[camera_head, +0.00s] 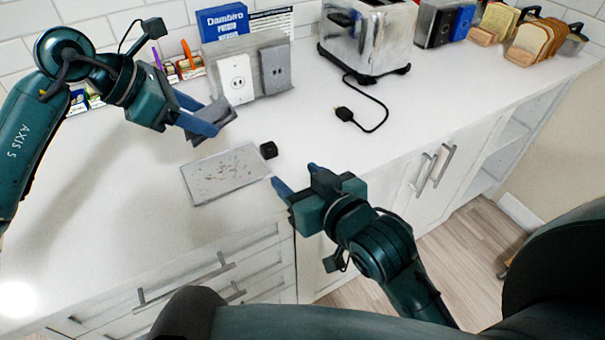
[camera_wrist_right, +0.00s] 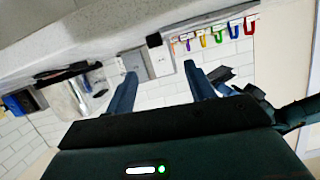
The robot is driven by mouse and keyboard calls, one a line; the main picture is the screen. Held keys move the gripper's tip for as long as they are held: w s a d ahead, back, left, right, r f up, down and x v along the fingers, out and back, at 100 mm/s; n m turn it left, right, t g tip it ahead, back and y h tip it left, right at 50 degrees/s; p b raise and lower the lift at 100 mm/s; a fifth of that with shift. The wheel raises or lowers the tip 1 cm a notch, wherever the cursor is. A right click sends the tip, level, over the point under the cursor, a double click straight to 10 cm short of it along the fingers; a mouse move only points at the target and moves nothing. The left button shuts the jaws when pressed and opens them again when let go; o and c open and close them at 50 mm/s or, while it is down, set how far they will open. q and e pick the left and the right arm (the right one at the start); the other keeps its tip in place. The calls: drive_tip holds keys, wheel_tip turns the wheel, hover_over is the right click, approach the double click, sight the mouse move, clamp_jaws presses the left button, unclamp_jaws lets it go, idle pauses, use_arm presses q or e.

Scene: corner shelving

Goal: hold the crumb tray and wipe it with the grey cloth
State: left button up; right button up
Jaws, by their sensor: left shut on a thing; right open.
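The crumb tray (camera_head: 206,187) lies flat on the white counter near its front edge, with brown crumbs scattered on it. In the right wrist view it shows as a thin grey slab (camera_wrist_right: 207,20). My left gripper (camera_head: 214,124) is shut on the grey cloth (camera_head: 212,115), holding it above the counter just behind the tray. The cloth is folded and partly hidden by the fingers. My right gripper (camera_head: 296,177) is open and empty at the counter's front edge, close to the tray's right end. Its fingers also show in the right wrist view (camera_wrist_right: 161,80).
A small black block (camera_head: 268,150) sits beside the tray's back right corner. Outlet plates (camera_head: 237,78) and a blue box (camera_head: 223,22) stand behind. A toaster (camera_head: 367,38) with a black cord (camera_head: 385,108) is farther right. The counter left of the tray is clear.

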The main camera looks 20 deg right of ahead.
sight(269, 147)
drive_tip(key=shift+w+d+r, duration=0.15)
drive_tip(key=shift+w, duration=0.15)
drive_tip(key=x, duration=1.1)
drive_tip(key=shift+w+d, duration=0.1)
drive_tip(key=shift+w, duration=0.3)
drive_tip(key=shift+c, duration=0.3)
drive_tip(key=c, duration=1)
drive_tip(key=o, duration=0.9)
drive_tip(key=c, duration=1)
